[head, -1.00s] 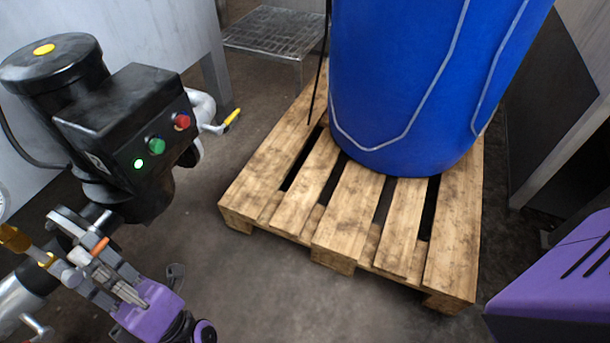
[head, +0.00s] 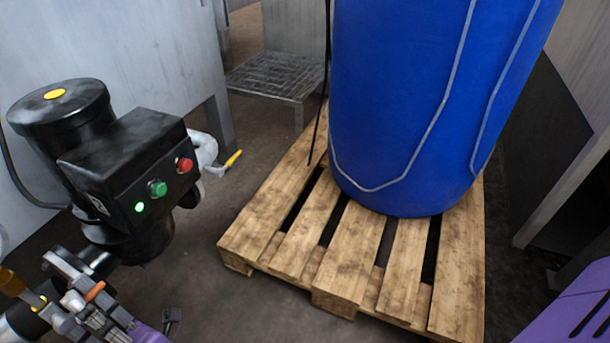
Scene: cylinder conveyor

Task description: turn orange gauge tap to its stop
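The small orange tap handle (head: 95,291) is at the lower left in the head view, on the pipework below the black pump unit. My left gripper (head: 66,285) is at the tap, with its grey fingers close around the orange handle. One finger is on the upper side of it and the other on the lower side. Contact and finger closure are not clear from this angle. The purple gripper body (head: 146,334) is partly cut off by the bottom edge. My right gripper is out of view; only a purple part of my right arm shows at the lower right.
The black pump unit (head: 118,158) with green and red buttons stands just above the gripper. A yellow-handled valve (head: 233,158) sticks out behind it. A blue drum (head: 400,110) stands on a wooden pallet (head: 258,236). Bare floor lies between pump and pallet.

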